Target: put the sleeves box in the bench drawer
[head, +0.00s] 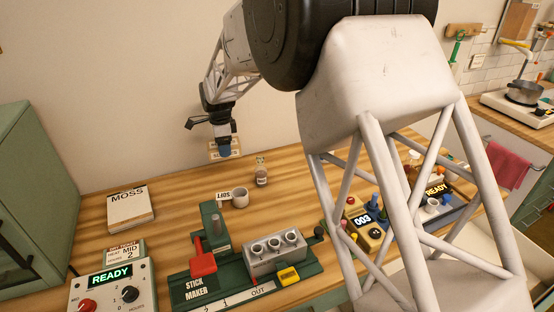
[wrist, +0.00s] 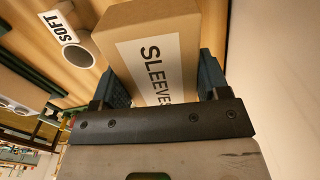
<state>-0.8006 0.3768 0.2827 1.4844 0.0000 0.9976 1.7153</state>
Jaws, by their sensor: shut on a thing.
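The sleeves box (wrist: 130,22) is a brown carton with a white label reading SLEEVES. In the wrist view it sits between the two dark fingers of my gripper (wrist: 162,78), which is shut on it. In the head view my gripper (head: 223,145) is small and far back near the wall, and the box (head: 213,155) shows at its tip, raised above the back of the table. I cannot clearly make out the bench drawer; a pale recess (head: 408,284) at the table's front right, partly behind my arm, may be it.
The wooden table (head: 185,200) carries a MOSS book (head: 130,210), a READY heater box (head: 108,285), a green stick maker (head: 205,262), a LIPS-labelled cup (head: 240,198), a small jar (head: 261,176) and a 003 device (head: 362,218). A green cabinet (head: 35,190) stands at left. My arm hides part of the right side.

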